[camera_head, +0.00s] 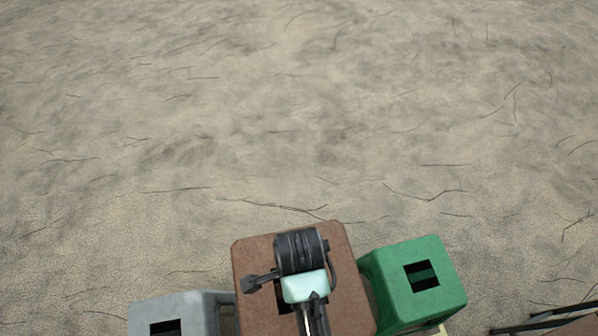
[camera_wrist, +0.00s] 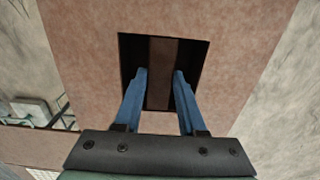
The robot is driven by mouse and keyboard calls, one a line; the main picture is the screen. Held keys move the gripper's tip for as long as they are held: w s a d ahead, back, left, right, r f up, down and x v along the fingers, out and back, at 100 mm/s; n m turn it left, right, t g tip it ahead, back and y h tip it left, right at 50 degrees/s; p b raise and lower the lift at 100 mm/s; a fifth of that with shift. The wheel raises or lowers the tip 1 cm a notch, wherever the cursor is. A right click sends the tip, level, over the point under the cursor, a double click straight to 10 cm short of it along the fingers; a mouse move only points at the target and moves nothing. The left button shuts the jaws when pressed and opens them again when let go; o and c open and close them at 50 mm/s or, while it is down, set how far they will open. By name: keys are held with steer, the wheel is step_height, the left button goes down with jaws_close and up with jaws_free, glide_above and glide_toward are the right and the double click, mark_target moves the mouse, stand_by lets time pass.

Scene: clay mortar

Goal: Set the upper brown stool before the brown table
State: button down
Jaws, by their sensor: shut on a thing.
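The brown stool (camera_head: 347,262) shows as a flat square seat at the bottom middle of the head view. In the wrist view its seat (camera_wrist: 85,50) fills most of the picture, with a square dark hole in it. My gripper (camera_wrist: 160,73) reaches into this hole with its two blue fingers, on either side of a brown bar, and is shut on the stool there. In the head view my wrist covers the hole and the fingers. The stool's legs and whatever is under it are hidden. I cannot make out the brown table for certain.
A grey stool (camera_head: 205,306) stands close on the left and a green stool (camera_head: 440,262) close on the right. A brown surface with dark bars (camera_head: 580,327) is cut off at the bottom right corner. The sandy ground ahead is clear.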

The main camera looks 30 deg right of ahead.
steer(key=shift+r+p, duration=2.2)
steer(key=shift+r, duration=0.15)
steer(key=shift+w, duration=0.1)
